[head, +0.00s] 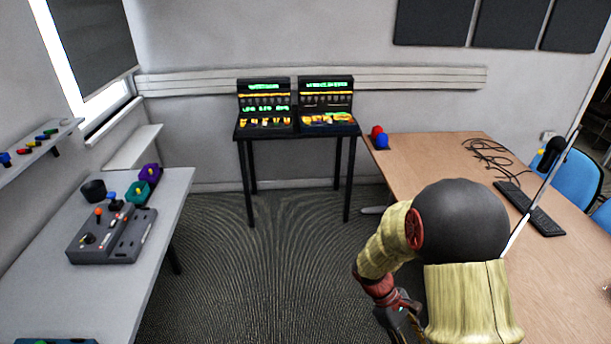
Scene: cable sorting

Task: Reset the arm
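My arm (385,245) shows at the lower right of the head view, in a pale yellow cover with a dark round joint. It bends down, and my gripper (402,318) hangs low over the floor, in front of the wooden table's left edge. The gripper is small, dark and partly hidden by the arm cover, so I cannot see whether its fingers are apart or hold anything.
A wooden table (430,160) on the right bears tangled black cables (490,155), a keyboard (530,208) and red and blue balls. A grey table (110,300) on the left holds a control box (110,238). A dark stand (290,130) with two lit panels is at the back. The carpet (255,260) between is clear.

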